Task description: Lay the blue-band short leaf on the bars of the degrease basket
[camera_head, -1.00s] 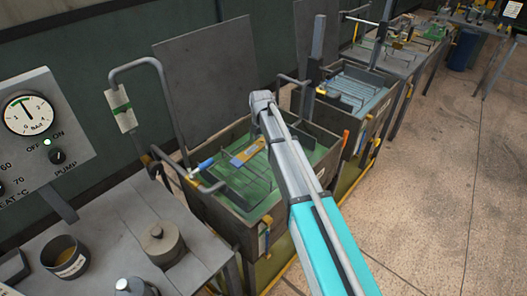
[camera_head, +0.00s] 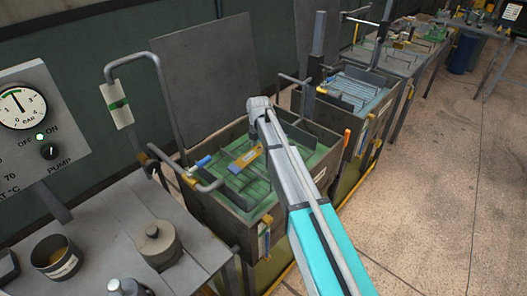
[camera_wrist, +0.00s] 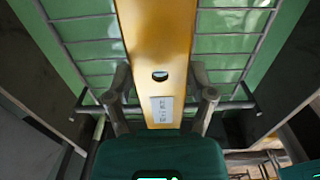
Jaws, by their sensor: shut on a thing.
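The short leaf (camera_head: 250,157) is a flat yellow-orange strip with a bluish-grey patch near one end. In the wrist view the leaf (camera_wrist: 158,40) shows a round hole and a small printed label; no blue band can be made out there. My gripper (camera_wrist: 160,88) is shut on the leaf near its labelled end, one finger on each side. The leaf is over the degrease basket (camera_wrist: 250,43), whose thin dark bars cross the green bath. I cannot tell whether the leaf touches the bars. In the head view my arm hides the gripper.
The basket is in a dark tank (camera_head: 229,222) with a raised lid (camera_head: 205,80) behind it. A bent pipe with a blue handle (camera_head: 201,164) reaches over the left rim. A second tank (camera_head: 352,90) with pale blue liquid is beyond. A bench (camera_head: 130,225) with pots is at front left.

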